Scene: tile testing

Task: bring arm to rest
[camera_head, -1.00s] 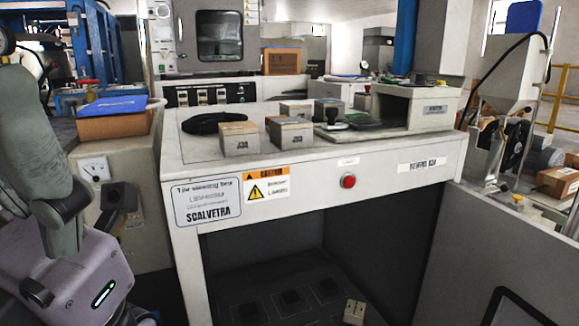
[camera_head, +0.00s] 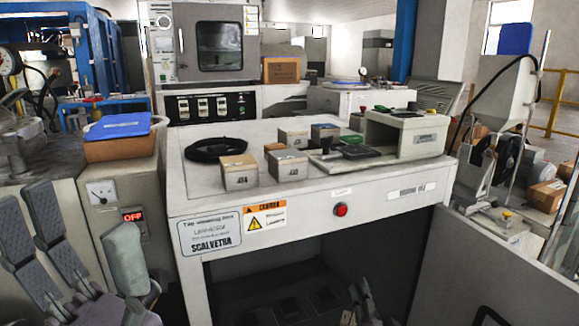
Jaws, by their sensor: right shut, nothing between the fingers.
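My right gripper (camera_head: 363,298) shows small at the bottom edge, in front of the dark opening under the testing table (camera_head: 365,188). Its fingers point up and are shut, with nothing between them. It is below the table top and apart from the boxes on it. At the lower left are grey ribbed pieces and a smooth grey-green link of my own, low beside the control cabinet. I cannot tell from them whether my left gripper is open or shut.
The table carries several small tile boxes (camera_head: 240,172), a black cable coil (camera_head: 213,149) and a grey device (camera_head: 408,133). A red button (camera_head: 340,210) is on its front. A brown box with a blue lid (camera_head: 121,138) stands left. A grey panel (camera_head: 492,262) stands at lower right.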

